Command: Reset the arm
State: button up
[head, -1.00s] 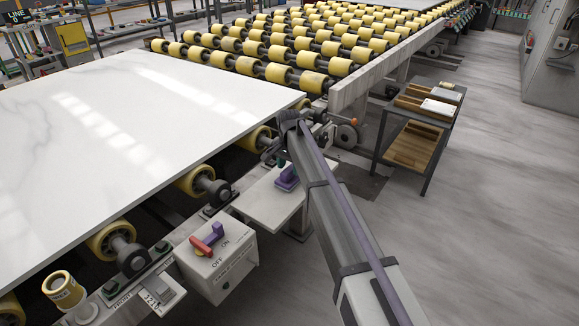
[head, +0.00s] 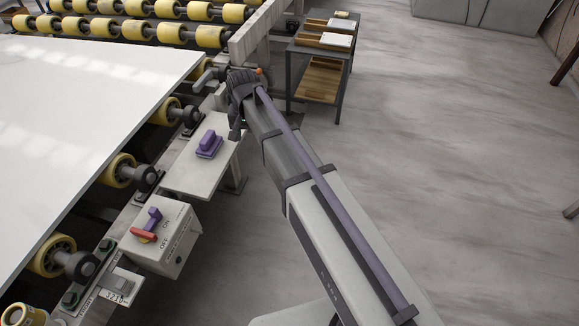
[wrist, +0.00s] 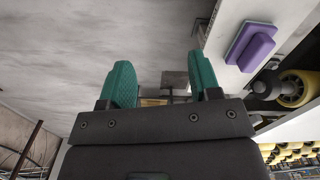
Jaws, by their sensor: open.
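My gripper (wrist: 160,72) shows in the wrist view with its two green fingers apart and nothing between them. In the head view my arm stretches up and left, and its wrist end (head: 243,88) is beside the slab line, to the right of a small white shelf. The fingers are mostly hidden there behind the wrist. A purple-handled block (head: 208,144) sits on the shelf (head: 187,174). It also shows in the wrist view (wrist: 252,48), right of the fingers and apart from them.
A white stone slab (head: 85,110) lies on yellow rollers at the left. A switch box (head: 165,240) with a red and purple handle stands below the shelf. A dark trolley (head: 318,75) with wooden trays is beyond my wrist. The floor at the right is mostly clear.

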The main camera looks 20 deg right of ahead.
jog(key=s+d+n, duration=0.2)
jog(key=s+d, duration=0.3)
jog(key=s, duration=0.5)
jog(key=s+d+n, duration=0.1)
jog(key=s+d, duration=0.4)
jog(key=s, duration=0.6)
jog(key=shift+w+a+r+p, duration=0.1)
jog(key=shift+w+r+p, duration=0.05)
jog(key=shift+r+p, duration=0.7)
jog(key=shift+w+a+r+p, duration=0.1)
jog(key=shift+w+r+p, duration=0.1)
jog(key=shift+r+p, duration=0.65)
jog(key=shift+w+r+p, duration=0.15)
jog(key=shift+r+p, duration=0.65)
jog(key=shift+r, duration=0.05)
jog(key=shift+c, duration=0.3)
